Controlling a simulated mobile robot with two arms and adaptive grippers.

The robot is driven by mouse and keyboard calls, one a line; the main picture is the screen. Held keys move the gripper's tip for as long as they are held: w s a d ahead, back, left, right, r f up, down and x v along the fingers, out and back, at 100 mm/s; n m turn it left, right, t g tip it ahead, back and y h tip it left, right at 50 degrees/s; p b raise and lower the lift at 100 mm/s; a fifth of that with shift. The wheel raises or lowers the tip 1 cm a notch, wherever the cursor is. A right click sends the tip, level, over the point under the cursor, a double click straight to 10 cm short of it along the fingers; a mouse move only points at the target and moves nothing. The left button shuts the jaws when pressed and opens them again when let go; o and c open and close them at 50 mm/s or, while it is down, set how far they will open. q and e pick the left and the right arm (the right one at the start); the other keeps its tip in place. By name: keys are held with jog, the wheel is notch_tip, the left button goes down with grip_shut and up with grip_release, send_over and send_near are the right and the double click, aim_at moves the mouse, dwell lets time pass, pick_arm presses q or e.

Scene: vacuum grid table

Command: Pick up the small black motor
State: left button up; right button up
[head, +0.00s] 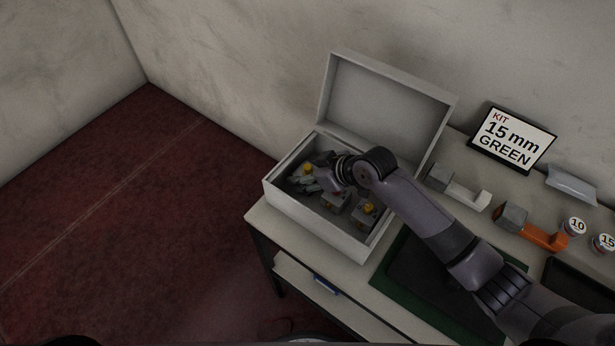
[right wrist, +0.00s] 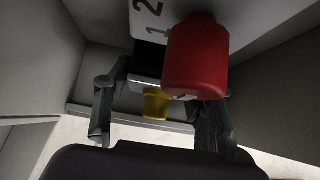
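My right gripper (head: 322,180) is down inside the open white box (head: 318,226), among grey parts with yellow or red tops. In the right wrist view its two fingers (right wrist: 158,118) stand wide apart. A yellow-topped part (right wrist: 156,103) shows between them, and a red cap (right wrist: 196,56) is close to the camera, partly covering the right finger. I see no clear grip on either. A white face marked 1 and 2 (right wrist: 158,18) lies behind the red cap. I cannot make out a small black motor for certain. My left gripper is not in view.
The box's raised lid (head: 385,100) stands behind my arm. A green-edged dark mat (head: 400,275) lies right of the box. A sign reading KIT 15 mm GREEN (head: 512,140), an orange-handled tool (head: 540,236) and round labelled containers (head: 575,226) are further right.

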grip_shut()
dwell(0.4)
jog(key=shift+w+r, duration=0.1)
jog(key=shift+r, duration=0.05)
